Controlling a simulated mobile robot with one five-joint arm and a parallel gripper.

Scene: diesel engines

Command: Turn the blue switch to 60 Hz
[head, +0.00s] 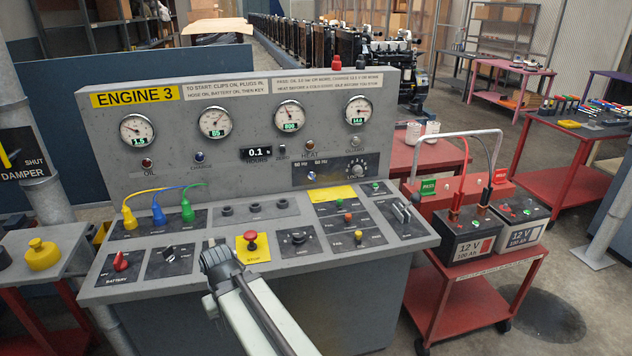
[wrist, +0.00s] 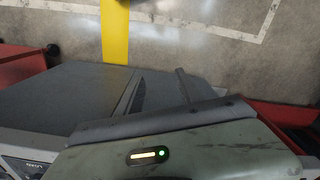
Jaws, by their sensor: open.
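The blue switch (head: 311,177) is a small knob on the upright face of the ENGINE 3 console (head: 255,82), under two small labels that seem to read 50 Hz and 60 Hz. I cannot tell which way it points. My gripper (head: 212,248) is open and empty over the sloped lower panel, left of the red stop button. It is apart from the blue switch, below and to the left of it. In the wrist view my gripper (wrist: 175,95) shows as dark parts above its pale body; the blue switch is not in that view.
A red stop button (head: 251,238) on a yellow plate is close beside my gripper. Yellow, blue and green cable plugs (head: 158,214) stand at the left. A red cart (head: 475,292) with batteries stands right of the console.

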